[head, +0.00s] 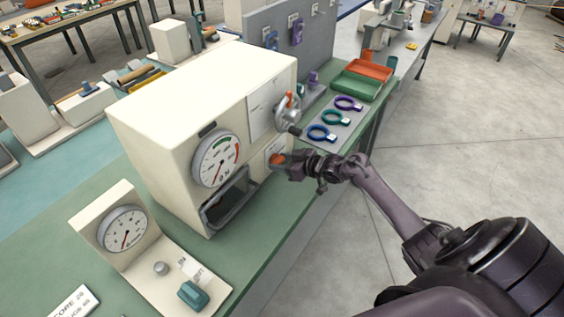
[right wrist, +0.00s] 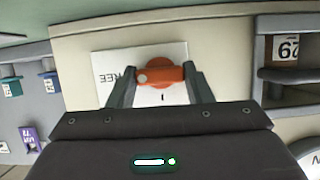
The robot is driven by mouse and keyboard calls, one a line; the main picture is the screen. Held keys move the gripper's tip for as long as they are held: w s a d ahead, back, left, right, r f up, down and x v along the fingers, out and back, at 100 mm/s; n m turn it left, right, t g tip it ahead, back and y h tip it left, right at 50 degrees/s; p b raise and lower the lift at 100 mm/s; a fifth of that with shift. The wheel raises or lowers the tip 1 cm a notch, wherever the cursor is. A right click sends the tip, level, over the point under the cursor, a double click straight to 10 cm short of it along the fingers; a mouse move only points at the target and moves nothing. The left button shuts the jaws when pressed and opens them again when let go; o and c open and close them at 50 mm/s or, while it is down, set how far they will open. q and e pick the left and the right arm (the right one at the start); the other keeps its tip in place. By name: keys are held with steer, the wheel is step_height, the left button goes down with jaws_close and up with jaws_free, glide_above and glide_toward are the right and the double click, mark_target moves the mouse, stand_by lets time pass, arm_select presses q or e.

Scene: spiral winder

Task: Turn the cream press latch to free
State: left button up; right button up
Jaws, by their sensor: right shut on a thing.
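The cream press (head: 165,105) is a big cream box on the green bench, with a round dial and a dark window on its front. Its orange latch (head: 276,160) sits low at the right of that face, on a white label plate. In the right wrist view, the orange latch (right wrist: 160,76) is a round knob with a bar lying roughly across the picture. My right gripper (head: 288,163) is shut on the bar, one finger at each end. Letters reading "FREE" show at the left of the white plate (right wrist: 115,75), seen turned. My left gripper is out of view.
A smaller gauge stand (head: 125,230) is at near left. Open floor lies right.

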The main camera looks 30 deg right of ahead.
steer(key=shift+f, duration=0.1)
steer(key=o, duration=1)
steer(key=shift+s, duration=0.15)
steer(key=b+v, duration=0.1)
steer(key=v, duration=0.6)
steer(key=shift+s+d, duration=0.15)
steer(key=shift+s, duration=0.05)
